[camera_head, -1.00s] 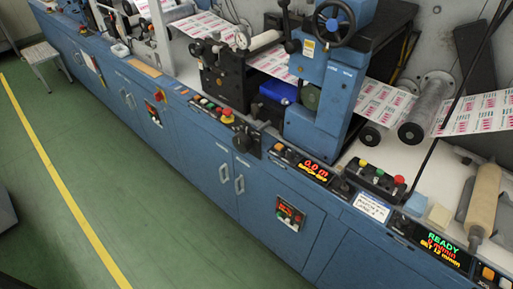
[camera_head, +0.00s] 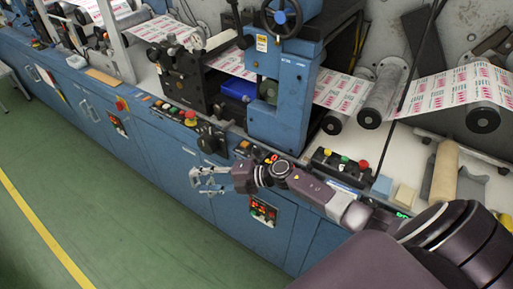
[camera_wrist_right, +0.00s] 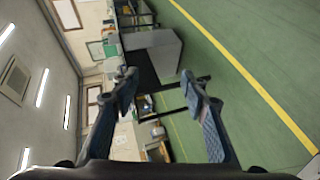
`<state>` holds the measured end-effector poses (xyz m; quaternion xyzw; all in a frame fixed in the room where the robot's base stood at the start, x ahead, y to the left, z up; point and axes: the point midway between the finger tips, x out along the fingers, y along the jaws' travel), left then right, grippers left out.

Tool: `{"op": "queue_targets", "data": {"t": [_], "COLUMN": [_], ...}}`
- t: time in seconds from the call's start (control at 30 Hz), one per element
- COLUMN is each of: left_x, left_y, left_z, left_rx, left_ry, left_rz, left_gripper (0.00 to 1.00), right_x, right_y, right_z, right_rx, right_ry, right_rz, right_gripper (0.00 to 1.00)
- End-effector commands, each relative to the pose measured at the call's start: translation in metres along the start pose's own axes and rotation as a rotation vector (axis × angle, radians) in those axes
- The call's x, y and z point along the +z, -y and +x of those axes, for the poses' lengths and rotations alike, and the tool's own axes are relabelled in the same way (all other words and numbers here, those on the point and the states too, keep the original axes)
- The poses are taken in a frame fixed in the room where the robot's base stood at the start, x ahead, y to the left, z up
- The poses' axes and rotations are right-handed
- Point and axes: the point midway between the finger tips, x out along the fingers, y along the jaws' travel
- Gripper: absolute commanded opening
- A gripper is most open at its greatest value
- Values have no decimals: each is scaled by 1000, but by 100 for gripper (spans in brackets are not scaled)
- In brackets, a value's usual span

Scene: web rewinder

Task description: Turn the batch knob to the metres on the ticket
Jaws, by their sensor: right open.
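My right arm reaches in from the lower right in the head view. Its gripper (camera_head: 205,180) is open and empty, in front of the blue cabinet front. In the right wrist view the two fingers (camera_wrist_right: 162,88) are spread with nothing between them. A dark round knob (camera_head: 208,138) shows on the machine edge, above and apart from the gripper; I cannot tell whether it is the batch knob. My arm covers most of the metre display and the small controls beside it. No ticket can be read now. My left gripper is not in view.
A red emergency button (camera_head: 190,118) and a black button box (camera_head: 340,165) sit along the machine ledge. A cardboard roll (camera_head: 444,170) lies at the right. Printed web (camera_head: 340,90) runs above. The green floor (camera_head: 130,225) is clear in front.

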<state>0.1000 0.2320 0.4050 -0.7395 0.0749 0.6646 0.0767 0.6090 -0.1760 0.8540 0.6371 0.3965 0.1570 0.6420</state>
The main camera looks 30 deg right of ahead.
Motion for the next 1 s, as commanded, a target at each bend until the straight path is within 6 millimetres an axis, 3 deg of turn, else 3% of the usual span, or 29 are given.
{"op": "queue_targets", "data": {"t": [0.03, 0.17, 0.3, 0.4, 0.57, 0.7, 1.0], "left_x": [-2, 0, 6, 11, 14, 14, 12], "left_y": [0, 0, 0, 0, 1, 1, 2], "left_z": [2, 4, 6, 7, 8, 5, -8], "left_rx": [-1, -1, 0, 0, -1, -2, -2], "left_ry": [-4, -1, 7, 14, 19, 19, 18], "left_rz": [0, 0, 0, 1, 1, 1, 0], "left_gripper": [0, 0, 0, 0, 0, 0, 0], "right_x": [-3, 0, 41, 73, 104, 114, 132], "right_y": [-18, -31, -35, -44, -60, -59, -24], "right_z": [-6, -38, -95, -137, -183, -191, -166], "right_rx": [-59, -306, -631, -828, -1015, -1062, -1061], "right_ry": [-63, -187, -198, -154, -80, -60, -61], "right_rz": [-144, -491, -768, -880, -954, -964, -963], "right_gripper": [41, 41, 41, 41, 41, 41, 41]}}
